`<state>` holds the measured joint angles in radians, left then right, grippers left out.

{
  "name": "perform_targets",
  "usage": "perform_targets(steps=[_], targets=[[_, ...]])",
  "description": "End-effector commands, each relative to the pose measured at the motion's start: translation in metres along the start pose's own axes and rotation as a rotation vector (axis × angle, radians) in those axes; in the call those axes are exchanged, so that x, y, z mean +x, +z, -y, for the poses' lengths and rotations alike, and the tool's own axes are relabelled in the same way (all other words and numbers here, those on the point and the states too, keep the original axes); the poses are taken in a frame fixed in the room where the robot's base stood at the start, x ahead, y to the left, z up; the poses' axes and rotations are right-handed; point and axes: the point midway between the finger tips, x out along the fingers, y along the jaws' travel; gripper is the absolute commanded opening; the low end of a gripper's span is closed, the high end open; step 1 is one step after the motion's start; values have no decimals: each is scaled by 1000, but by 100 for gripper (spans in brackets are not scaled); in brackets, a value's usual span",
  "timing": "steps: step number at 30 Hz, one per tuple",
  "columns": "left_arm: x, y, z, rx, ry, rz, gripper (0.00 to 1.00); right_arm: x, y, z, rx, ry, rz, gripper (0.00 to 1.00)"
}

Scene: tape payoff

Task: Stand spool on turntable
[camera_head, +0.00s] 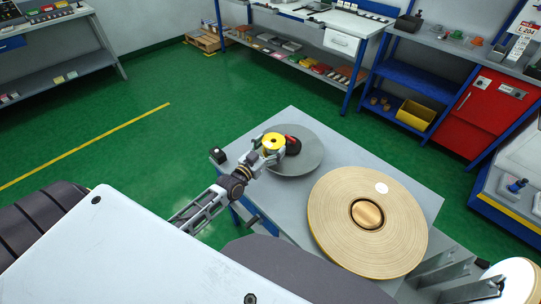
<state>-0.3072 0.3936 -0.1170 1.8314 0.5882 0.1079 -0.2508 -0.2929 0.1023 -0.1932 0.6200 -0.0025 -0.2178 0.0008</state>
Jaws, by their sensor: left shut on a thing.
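A small yellow spool (273,140) with a dark centre is held in my left gripper (271,149), which is shut on it. The spool appears over the left edge of the turntable (308,163), a flat grey disc on the table. I cannot tell whether the spool touches the disc. A small red and black part (292,144) shows just right of the spool; its link to the spool is unclear. My right gripper is not in view.
The grey table (388,172) also bears a large tan roll (335,243) in front right of the turntable. Grey upright plates (436,278) and a white roll (517,283) stand at lower right. The turntable's right part is clear.

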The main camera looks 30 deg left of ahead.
Motion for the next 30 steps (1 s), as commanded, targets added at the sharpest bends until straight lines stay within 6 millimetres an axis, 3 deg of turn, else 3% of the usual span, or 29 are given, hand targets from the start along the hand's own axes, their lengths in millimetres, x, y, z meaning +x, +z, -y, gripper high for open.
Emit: perform_targets(steps=[14, 25, 30], targets=[[0, 6, 0, 1, 0, -3, 42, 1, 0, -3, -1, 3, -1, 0], [1, 38, 0, 1, 0, -2, 42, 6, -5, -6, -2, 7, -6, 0], [1, 42, 0, 1, -1, -4, 42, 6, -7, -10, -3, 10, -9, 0]])
